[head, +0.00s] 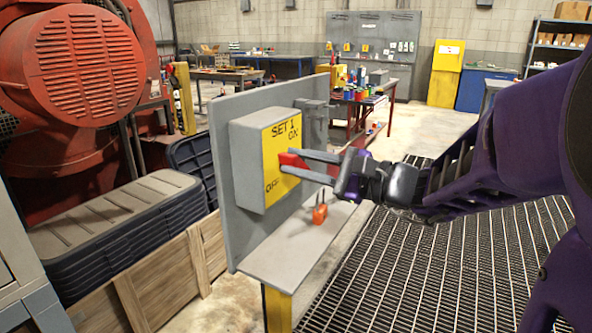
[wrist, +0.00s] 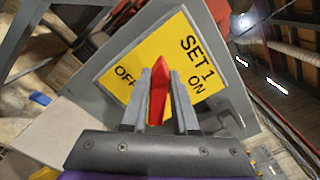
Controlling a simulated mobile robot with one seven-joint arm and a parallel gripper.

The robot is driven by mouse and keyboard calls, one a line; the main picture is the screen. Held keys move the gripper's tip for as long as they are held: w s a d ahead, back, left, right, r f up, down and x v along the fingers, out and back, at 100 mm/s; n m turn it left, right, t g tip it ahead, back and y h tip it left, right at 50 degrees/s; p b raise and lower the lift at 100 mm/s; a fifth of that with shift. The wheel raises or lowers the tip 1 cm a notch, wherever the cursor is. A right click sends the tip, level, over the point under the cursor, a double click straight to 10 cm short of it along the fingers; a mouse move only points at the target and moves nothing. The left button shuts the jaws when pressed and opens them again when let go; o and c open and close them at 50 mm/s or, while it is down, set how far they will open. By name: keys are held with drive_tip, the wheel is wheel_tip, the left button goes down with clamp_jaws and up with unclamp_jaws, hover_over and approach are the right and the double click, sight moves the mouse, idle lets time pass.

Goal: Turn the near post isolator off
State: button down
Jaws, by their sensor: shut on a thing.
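The post isolator is a grey box (head: 246,160) with a yellow face (head: 280,150) marked SET 1, ON at the top and OFF at the bottom. It is fixed to an upright grey panel. Its red handle (head: 293,160) stands out from the face. My gripper (head: 288,161) is shut on this handle, with one finger on each side. In the wrist view the red handle (wrist: 158,90) sits between the two fingers, its pointed end upward, OFF to its left and ON to its right. The fingers hide part of the handle and face.
A grey shelf (head: 290,253) below the box carries a small orange thing (head: 320,210), like a padlock. Dark grating (head: 420,270) covers the floor to the right. Black stacked lids (head: 120,225) and a wooden crate (head: 165,285) stand left. A red machine (head: 75,100) is behind them.

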drive_tip(key=n, duration=0.3)
drive_tip(key=f+n, duration=0.1)
drive_tip(key=shift+s+a+n, duration=0.15)
drive_tip(key=shift+s+n, duration=0.1)
drive_tip(key=shift+n, duration=0.05)
drive_tip(key=shift+f+n, duration=0.25)
drive_tip(key=shift+n, duration=0.7)
drive_tip(key=shift+f+n, duration=0.25)
drive_tip(key=shift+n, duration=0.7)
drive_tip(key=c, duration=0.7)
unclamp_jaws()
drive_tip(key=shift+s, duration=0.1)
